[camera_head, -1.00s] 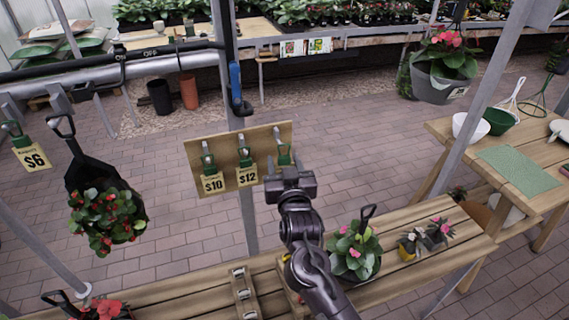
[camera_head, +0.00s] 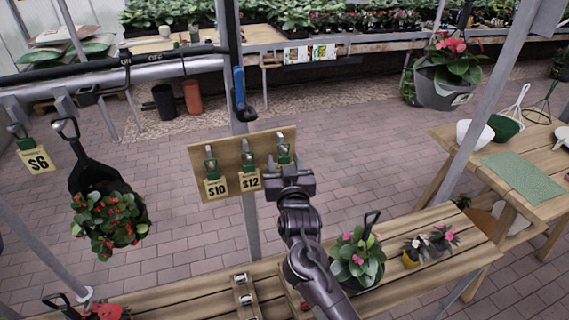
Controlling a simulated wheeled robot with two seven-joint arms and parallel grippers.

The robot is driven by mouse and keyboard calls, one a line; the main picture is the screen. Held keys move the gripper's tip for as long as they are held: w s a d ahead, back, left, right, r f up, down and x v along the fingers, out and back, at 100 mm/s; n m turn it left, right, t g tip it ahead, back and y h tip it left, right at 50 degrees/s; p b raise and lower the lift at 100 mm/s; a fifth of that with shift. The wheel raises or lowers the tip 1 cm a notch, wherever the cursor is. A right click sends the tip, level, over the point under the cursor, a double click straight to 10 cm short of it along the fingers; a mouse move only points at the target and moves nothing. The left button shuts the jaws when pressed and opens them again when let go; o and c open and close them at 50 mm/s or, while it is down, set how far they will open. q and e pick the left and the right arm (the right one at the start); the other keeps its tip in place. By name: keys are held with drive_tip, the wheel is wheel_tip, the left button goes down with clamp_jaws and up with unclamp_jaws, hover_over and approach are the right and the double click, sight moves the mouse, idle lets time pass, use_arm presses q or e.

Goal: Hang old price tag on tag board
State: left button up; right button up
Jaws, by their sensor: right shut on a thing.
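The tag board (camera_head: 228,150) is a light wooden panel fixed to a grey post. A $10 tag (camera_head: 216,187) and a $12 tag (camera_head: 250,181) hang from green clips on it. A $6 tag (camera_head: 37,160) hangs from a green clip at the far left. My left gripper does not show.
A hanging pot of red flowers (camera_head: 108,215) is at the left. Potted plants (camera_head: 357,255) stand on the wooden bench (camera_head: 410,285) below. A side table (camera_head: 490,145) with bowls is at the right.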

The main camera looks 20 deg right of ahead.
drive_tip(key=shift+w, duration=0.35)
drive_tip(key=shift+s+r, duration=0.1)
drive_tip(key=shift+r, duration=0.2)
idle(0.4)
drive_tip(key=shift+f, duration=0.3)
drive_tip(key=shift+f+b, duration=0.25)
drive_tip(key=shift+b, duration=0.05)
drive_tip(key=o, duration=0.7)
drive_tip(key=shift+o, duration=0.7)
drive_tip(key=shift+d, duration=0.15)
